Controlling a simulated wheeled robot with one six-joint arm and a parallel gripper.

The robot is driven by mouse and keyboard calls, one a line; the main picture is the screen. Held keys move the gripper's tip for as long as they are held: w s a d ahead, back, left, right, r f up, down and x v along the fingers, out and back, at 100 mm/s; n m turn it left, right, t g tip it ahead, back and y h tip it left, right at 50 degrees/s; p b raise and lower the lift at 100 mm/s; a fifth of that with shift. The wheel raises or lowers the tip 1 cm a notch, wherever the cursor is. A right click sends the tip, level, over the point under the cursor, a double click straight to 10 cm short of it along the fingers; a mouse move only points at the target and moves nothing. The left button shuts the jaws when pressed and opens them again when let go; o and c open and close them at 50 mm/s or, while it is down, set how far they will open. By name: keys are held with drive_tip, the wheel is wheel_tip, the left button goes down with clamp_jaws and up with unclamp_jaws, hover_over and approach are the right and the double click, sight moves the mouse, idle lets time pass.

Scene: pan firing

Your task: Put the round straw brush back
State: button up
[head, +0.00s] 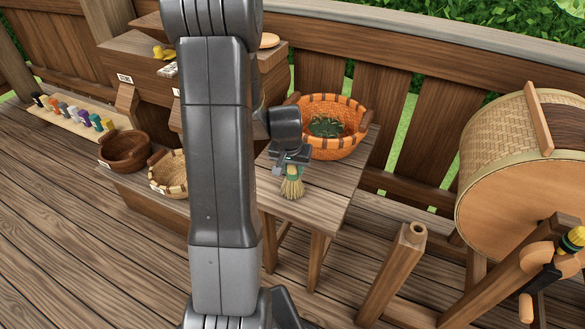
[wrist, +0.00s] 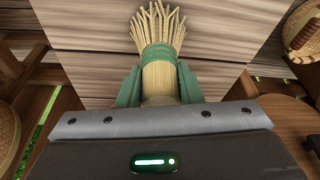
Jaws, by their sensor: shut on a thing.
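The round straw brush (head: 292,187) has pale straw bristles and a green band. My gripper (head: 289,158) is shut on it and holds it bristles down at the small wooden table (head: 335,185). I cannot tell whether the bristles touch the tabletop. In the wrist view the brush (wrist: 158,50) sits between my green-padded fingers (wrist: 160,88), with its bristles fanned out toward the top. The lower end of its handle is hidden behind my gripper body.
An orange woven basket (head: 325,104) with green leaves stands on the table behind the brush. A dark bowl (head: 124,146) and a pale basket (head: 167,187) stand on a low shelf at left. Small bottles line a rack (head: 47,116). A large woven drum (head: 515,170) stands at right.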

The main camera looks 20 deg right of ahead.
drive_tip(key=shift+f, duration=0.2)
drive_tip(key=o, duration=1)
drive_tip(key=shift+o, duration=0.2)
drive_tip(key=shift+r, duration=0.1)
drive_tip(key=p+v, duration=0.1)
drive_tip(key=v, duration=1.2)
drive_tip(key=shift+a+r, duration=0.25)
drive_tip(key=shift+s, duration=0.1)
